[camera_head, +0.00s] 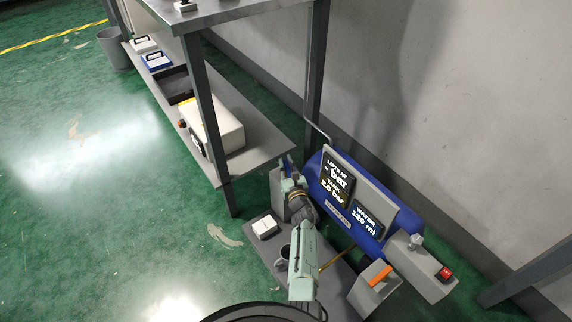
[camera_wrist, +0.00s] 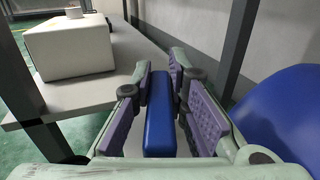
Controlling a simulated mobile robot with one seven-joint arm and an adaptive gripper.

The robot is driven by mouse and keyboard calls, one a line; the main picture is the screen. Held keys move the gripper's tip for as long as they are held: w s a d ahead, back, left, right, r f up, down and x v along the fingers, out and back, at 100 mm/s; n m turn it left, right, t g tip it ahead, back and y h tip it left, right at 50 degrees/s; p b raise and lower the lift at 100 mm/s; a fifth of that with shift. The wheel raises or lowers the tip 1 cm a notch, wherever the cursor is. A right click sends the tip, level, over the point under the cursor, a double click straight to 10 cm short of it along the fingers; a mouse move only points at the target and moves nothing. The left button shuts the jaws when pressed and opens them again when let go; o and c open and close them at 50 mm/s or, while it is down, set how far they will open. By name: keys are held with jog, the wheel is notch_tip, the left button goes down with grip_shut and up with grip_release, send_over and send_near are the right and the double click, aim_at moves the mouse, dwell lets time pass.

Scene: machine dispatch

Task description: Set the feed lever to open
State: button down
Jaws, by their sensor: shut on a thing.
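My gripper (camera_head: 288,172) is at the left end of the blue tank machine, over a grey box (camera_head: 276,196). In the wrist view my gripper (camera_wrist: 160,100) has its purple pads on both sides of a blue bar-shaped handle (camera_wrist: 159,112), shut on it. The handle's lower end and mount are hidden by the gripper. An orange lever handle (camera_head: 380,276) on another grey box (camera_head: 371,291) stands at the machine's right front, apart from my gripper. I cannot read a label telling which is the feed lever.
The blue tank (camera_head: 322,197) carries lit screens (camera_head: 337,179). A grey box with a red button (camera_head: 444,274) stands at right. A small white box (camera_head: 265,227) and a dark cup (camera_head: 284,254) are beside my arm. A shelf rack (camera_head: 262,152) stands close left; the wall is behind.

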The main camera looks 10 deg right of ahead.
aim_at(287, 164)
jog(key=shift+d+n+y+b, duration=0.2)
jog(key=shift+n+y+b, duration=0.15)
jog(key=shift+n+y, duration=0.55)
jog(key=shift+y, duration=0.6)
jog(key=shift+a+r, duration=0.1)
jog(key=c, duration=1.6)
grip_release()
jog(key=shift+o, duration=0.2)
notch_tip(287, 164, up, 10)
jog(key=shift+f, duration=0.1)
